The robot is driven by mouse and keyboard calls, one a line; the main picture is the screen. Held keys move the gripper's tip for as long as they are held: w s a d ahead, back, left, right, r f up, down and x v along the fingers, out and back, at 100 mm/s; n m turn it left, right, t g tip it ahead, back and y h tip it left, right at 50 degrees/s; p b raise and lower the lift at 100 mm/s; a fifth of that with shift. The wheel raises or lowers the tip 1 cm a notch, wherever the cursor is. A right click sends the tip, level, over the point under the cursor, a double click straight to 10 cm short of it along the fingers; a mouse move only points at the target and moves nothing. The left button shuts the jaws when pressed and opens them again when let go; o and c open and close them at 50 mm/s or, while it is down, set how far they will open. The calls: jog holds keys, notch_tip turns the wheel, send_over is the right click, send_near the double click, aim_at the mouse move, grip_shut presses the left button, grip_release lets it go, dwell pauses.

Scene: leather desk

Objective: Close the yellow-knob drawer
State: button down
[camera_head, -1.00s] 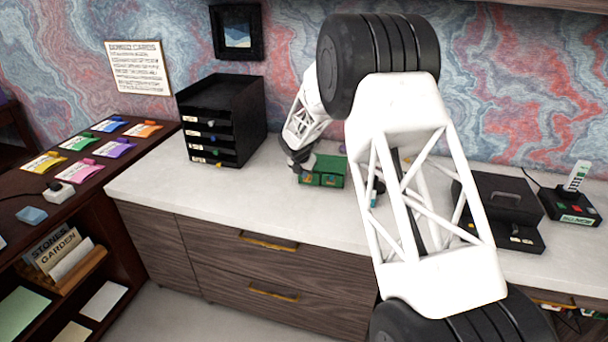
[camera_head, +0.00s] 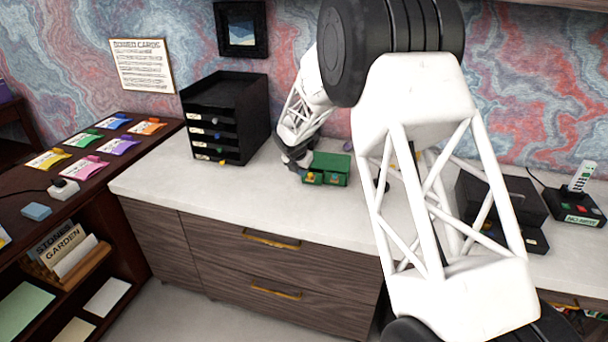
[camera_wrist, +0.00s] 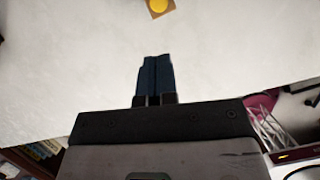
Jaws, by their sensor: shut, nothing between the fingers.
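A black drawer unit (camera_head: 229,112) stands on the white counter, left of my arm. Its stacked drawers have pale labels and small knobs. A yellow knob (camera_head: 222,163) is on the lowest drawer, and how far that drawer stands out is too small to tell. My gripper (camera_head: 297,163) is right of the unit, close to the left end of a small green box (camera_head: 328,167). In the wrist view its dark blue fingers (camera_wrist: 155,78) are together and empty above the pale surface. A yellow disc on a tan square (camera_wrist: 157,7) shows at that view's top edge, apart from the fingers.
The green box has small knob-like spots on its front. My arm crosses the counter's right part, partly hiding a black case (camera_head: 500,200). The counter (camera_head: 240,190) in front of the drawer unit is clear.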

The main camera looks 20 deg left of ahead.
jog(key=v, duration=0.6)
jog(key=shift+r, duration=0.25)
jog(key=shift+s, duration=0.1)
jog(key=shift+s+d+f, duration=0.1)
jog(key=shift+s+f, duration=0.05)
jog(key=shift+s, duration=0.9)
jog(key=shift+f, duration=0.1)
